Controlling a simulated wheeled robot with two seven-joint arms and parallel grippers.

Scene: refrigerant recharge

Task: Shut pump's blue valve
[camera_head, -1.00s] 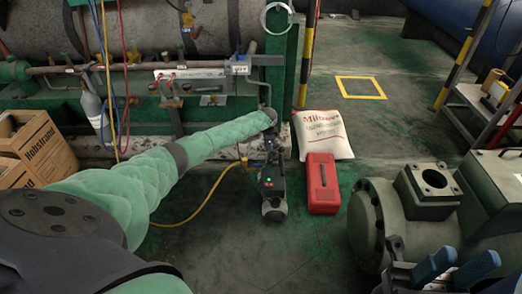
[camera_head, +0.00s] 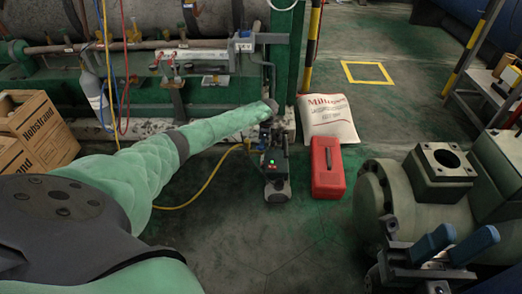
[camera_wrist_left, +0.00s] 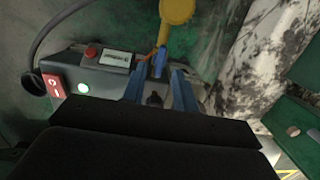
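The pump (camera_head: 277,172) is a dark unit with a green light, standing on the floor at the end of my left arm. In the left wrist view its body (camera_wrist_left: 100,72) shows a red button, a small display and a red switch. A small blue part (camera_wrist_left: 160,62), possibly the blue valve, shows just ahead of my left gripper (camera_wrist_left: 158,80). That gripper's two blue fingers are apart, with a dark knob (camera_wrist_left: 154,98) seen between them; contact cannot be told. My right gripper (camera_head: 468,238) is open and empty at the lower right.
A yellow hose (camera_head: 205,187) curves over the floor to the pump. A red case (camera_head: 327,168) and white sack (camera_head: 327,117) lie to its right. A large green flanged machine (camera_head: 440,185) stands at the right, with cardboard boxes (camera_head: 35,130) at the left. The floor in front is clear.

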